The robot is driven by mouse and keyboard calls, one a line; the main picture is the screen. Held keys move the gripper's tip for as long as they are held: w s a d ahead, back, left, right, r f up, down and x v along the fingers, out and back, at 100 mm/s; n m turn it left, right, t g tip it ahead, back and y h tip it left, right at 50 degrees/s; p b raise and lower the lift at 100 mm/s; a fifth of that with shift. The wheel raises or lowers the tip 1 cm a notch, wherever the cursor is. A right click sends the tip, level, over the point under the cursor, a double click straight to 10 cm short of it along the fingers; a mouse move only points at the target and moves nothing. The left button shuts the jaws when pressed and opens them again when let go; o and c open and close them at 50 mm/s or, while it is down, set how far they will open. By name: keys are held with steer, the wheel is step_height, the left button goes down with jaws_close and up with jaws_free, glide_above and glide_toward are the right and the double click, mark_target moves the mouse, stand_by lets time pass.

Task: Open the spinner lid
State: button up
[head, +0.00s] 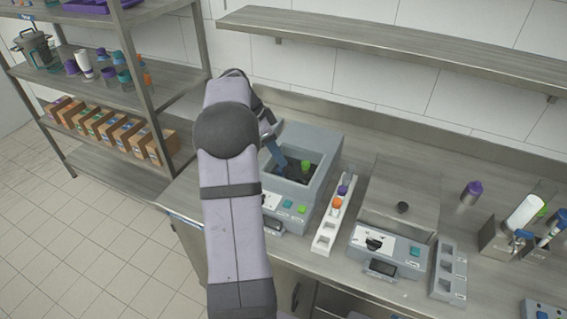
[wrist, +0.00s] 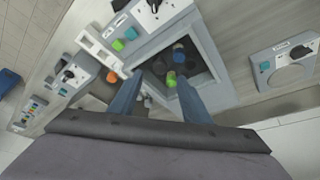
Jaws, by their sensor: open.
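A grey box-shaped machine (head: 325,160) stands on the counter, with a square, dark-looking chamber on top and a green-topped item (head: 305,165) inside. In the head view, my arm hides the chamber's left side. To the right, a second machine has a flat grey lid (head: 410,180) lying shut, with a black knob (head: 402,207). No label naming the spinner is readable.
A white rack (head: 325,235) with purple-topped and orange-topped items stands between the machines. A grey rack (head: 448,275) and a purple-capped bottle (head: 471,192) are farther right. A wall shelf (head: 400,45) hangs above the counter; a shelving unit (head: 125,60) stands left.

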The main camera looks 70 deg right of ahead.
mark_target(287, 167)
steer(key=shift+p+x, duration=1.15)
steer(key=shift+x, duration=2)
jaws_close()
steer(key=shift+d, duration=0.1)
